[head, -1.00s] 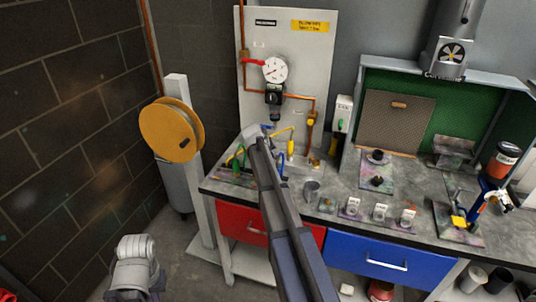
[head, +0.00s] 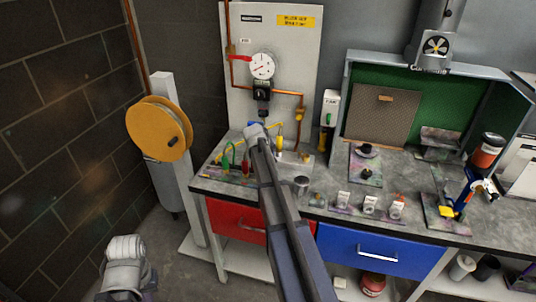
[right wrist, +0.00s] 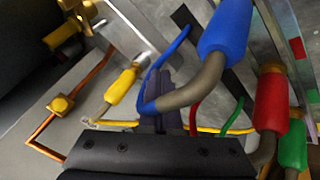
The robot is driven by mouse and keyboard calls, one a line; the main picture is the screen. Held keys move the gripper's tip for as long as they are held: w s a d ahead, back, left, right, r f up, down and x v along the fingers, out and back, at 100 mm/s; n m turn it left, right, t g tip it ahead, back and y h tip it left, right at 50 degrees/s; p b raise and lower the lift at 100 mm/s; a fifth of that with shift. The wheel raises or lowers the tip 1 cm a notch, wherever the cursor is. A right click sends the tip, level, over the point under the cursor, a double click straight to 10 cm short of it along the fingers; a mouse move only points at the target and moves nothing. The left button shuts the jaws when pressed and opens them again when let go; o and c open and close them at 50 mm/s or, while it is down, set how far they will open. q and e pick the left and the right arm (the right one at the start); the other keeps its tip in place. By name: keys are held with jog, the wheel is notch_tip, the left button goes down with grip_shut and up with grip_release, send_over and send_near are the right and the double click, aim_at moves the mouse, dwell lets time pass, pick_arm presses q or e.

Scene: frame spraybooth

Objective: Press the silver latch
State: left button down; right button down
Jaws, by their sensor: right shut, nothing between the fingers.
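I cannot single out the silver latch for certain in either view. In the right wrist view a slim silver bar (right wrist: 132,25) lies beyond the fingers, beside brass fittings (right wrist: 66,32); I cannot tell if it is the latch. My right gripper (right wrist: 160,82) is shut and empty, its dark fingers close to a blue-sleeved hose (right wrist: 225,30); touching or apart is unclear. In the head view my right arm reaches to the bench below the gauge (head: 262,66), and its fingertips are hidden behind the wrist. My left gripper is not in view.
Red (right wrist: 271,102), green (right wrist: 293,145) and yellow (right wrist: 121,86) hose sleeves crowd around the right gripper. A copper pipe (right wrist: 85,75) runs at left. In the head view, an orange reel (head: 158,130) stands left of the bench, and small cups (head: 370,204) stand on it at right.

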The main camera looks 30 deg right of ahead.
jog(key=shift+s, duration=0.15)
jog(key=shift+s, duration=0.65)
jog(key=w+a+m+g+h, duration=0.1)
jog(key=w+a+m+g, duration=0.25)
jog(key=w+m, duration=0.4)
jog(key=a+r+n+p, duration=0.1)
jog(key=a+r+p, duration=0.4)
jog(key=r+p, duration=0.3)
jog(key=s+a+f+n+y+b, duration=0.1)
jog(key=s+a+f+n+b, duration=0.1)
jog(key=s+a, duration=0.5)
jog(key=s+a+f+n+y+b, duration=0.1)
jog(key=s+a+f+n+b, duration=0.2)
jog(key=a, duration=1.1)
jog(key=shift+s+a+f+y+b, duration=0.25)
jog(key=shift+s+f+b, duration=0.45)
jog(key=shift+s+f, duration=1.3)
